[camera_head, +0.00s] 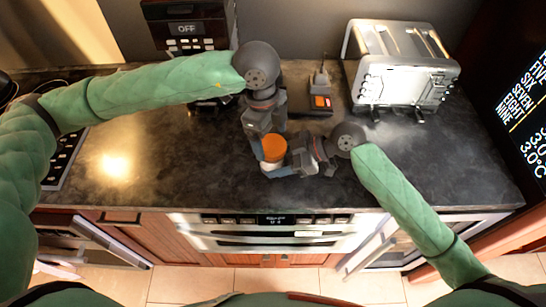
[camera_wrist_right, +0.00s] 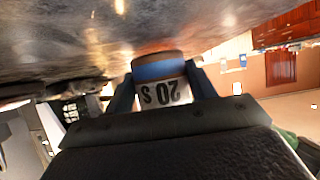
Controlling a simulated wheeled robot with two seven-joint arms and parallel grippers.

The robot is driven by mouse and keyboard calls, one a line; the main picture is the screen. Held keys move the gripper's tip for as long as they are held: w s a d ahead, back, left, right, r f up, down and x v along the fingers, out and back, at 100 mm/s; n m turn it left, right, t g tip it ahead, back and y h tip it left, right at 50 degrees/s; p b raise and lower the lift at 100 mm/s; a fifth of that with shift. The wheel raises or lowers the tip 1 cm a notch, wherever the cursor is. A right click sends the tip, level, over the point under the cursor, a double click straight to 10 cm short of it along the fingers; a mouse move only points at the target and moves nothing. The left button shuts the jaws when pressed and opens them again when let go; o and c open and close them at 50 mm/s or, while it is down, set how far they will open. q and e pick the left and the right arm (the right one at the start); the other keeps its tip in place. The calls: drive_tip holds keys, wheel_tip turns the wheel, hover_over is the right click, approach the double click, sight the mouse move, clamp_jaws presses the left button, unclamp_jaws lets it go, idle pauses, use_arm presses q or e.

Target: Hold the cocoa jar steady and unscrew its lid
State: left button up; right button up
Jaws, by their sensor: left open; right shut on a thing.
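The cocoa jar is a small white jar (camera_head: 271,167) with an orange lid (camera_head: 273,147), upright near the front of the dark counter in the head view. My right gripper (camera_head: 279,171) is shut on the jar's body from the right. In the right wrist view the jar (camera_wrist_right: 160,92) sits between the two fingers, its dark lettering upside down, with a blue band. My left gripper (camera_head: 260,143) comes from above and behind, open, with its fingers close to the lid. Whether they touch the lid I cannot tell. The far side of the jar is hidden.
A silver toaster (camera_head: 400,65) stands at the back right of the dark counter (camera_head: 430,165). A small device with an orange display (camera_head: 320,101) stands behind the jar. An appliance marked OFF (camera_head: 187,28) is at the back. An oven front (camera_head: 270,232) lies below the counter's front edge.

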use_arm(q)
drive_tip(key=shift+f, duration=1.2)
drive_tip(key=shift+c, duration=0.2)
drive_tip(key=c, duration=1)
drive_tip(key=n, duration=0.4)
drive_tip(key=shift+s, duration=0.1)
drive_tip(key=shift+n+t, duration=0.3)
drive_tip(key=shift+r, duration=0.15)
